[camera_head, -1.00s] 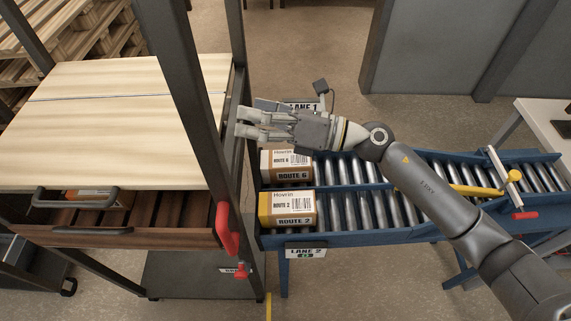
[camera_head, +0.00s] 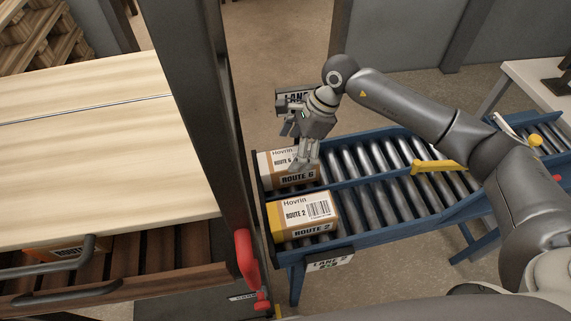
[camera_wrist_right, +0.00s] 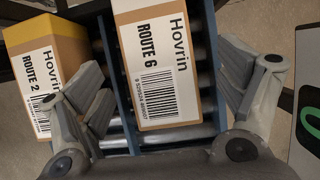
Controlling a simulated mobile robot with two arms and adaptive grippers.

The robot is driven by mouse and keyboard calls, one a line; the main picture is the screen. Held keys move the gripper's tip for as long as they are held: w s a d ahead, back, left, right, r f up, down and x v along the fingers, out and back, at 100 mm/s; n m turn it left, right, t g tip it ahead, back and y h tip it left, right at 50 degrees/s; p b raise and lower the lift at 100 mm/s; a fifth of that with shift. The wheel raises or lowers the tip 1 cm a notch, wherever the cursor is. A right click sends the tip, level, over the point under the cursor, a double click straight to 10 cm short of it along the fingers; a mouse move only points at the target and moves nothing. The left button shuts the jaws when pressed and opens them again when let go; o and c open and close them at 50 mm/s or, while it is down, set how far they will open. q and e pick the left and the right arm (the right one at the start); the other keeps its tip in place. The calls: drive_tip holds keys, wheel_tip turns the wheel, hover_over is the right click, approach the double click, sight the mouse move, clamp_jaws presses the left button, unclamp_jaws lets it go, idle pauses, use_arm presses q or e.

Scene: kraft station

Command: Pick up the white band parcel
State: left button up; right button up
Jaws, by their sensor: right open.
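The white band parcel (camera_head: 276,166), a brown box with a white end band and a ROUTE 6 label, lies on the far lane of the roller conveyor, at its left end. My right gripper (camera_head: 305,165) is open and points down over this parcel's right part, covering some of its top. In the right wrist view, the parcel (camera_wrist_right: 156,62) shows between the two spread fingers, ahead of them. I cannot tell whether the fingers touch it. My left gripper is not in view.
A yellow band ROUTE 2 parcel (camera_head: 303,211) lies in the near lane, beside a blue divider. A dark upright post (camera_head: 205,110) and a red handle (camera_head: 246,257) stand just left of the conveyor (camera_head: 385,224). An open wooden drawer holds another parcel (camera_head: 72,252).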

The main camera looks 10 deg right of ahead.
sight(288, 158)
drive_tip(key=shift+a+f, duration=0.3)
drive_tip(key=shift+f, duration=0.2)
drive_tip(key=shift+a+f, duration=0.1)
drive_tip(key=shift+f, duration=0.15)
drive_tip(key=p+x, duration=0.2)
drive_tip(key=x, duration=0.2)
drive_tip(key=shift+s+a+f, duration=0.1)
drive_tip(key=shift+a, duration=0.05)
drive_tip(key=shift+a+f, duration=0.2)
drive_tip(key=shift+f, duration=0.35)
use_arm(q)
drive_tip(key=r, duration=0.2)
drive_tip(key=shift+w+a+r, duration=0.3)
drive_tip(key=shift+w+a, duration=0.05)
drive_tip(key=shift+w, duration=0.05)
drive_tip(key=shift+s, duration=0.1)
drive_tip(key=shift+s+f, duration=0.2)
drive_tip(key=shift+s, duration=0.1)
use_arm(e)
drive_tip(key=shift+f, duration=0.1)
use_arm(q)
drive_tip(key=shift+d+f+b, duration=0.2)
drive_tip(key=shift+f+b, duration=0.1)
use_arm(e)
drive_tip(key=shift+f, duration=0.15)
